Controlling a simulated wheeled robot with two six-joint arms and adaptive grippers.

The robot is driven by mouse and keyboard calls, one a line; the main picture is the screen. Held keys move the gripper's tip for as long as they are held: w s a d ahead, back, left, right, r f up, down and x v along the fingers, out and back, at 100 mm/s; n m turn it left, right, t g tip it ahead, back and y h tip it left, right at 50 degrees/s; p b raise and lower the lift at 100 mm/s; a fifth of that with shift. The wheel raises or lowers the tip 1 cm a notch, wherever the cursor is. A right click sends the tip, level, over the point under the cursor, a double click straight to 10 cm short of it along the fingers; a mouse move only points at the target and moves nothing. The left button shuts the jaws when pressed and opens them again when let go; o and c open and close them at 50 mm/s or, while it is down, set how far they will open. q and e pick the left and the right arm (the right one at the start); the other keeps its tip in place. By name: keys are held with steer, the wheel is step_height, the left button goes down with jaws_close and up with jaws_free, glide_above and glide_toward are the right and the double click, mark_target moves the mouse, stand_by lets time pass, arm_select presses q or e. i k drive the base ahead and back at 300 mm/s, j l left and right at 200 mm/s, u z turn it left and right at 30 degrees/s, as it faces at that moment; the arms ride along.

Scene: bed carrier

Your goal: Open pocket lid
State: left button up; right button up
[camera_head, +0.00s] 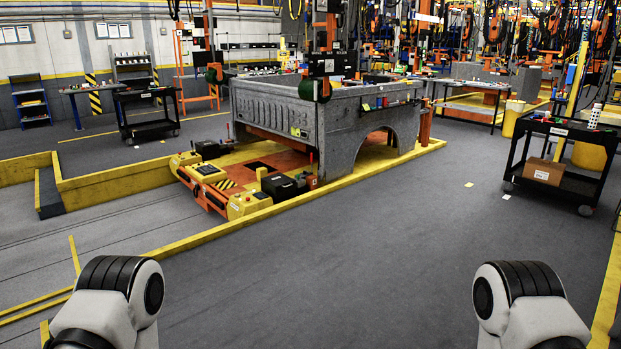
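A grey truck bed (345,122) rests on an orange and yellow carrier (249,204) in the middle distance. Its ribbed tailgate side faces left and its wheel arch side faces right. I cannot make out a pocket lid at this distance. Both of my arms show only as white and black joints at the bottom left and bottom right. My left and right grippers are out of the picture.
Yellow raised edging (294,203) borders the carrier's area. A black cart (561,154) with a cardboard box (543,171) stands at the right. Another black cart (147,113) stands at the left. The grey floor (350,265) before me is clear.

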mark_target(279, 180)
steer(key=i, duration=5.4)
steer(key=i+u, duration=0.15)
steer(key=i, duration=0.6)
steer(key=i+l, duration=0.2)
steer(key=i, duration=0.55)
steer(key=i+l+u, duration=0.1)
steer(key=i, duration=0.65)
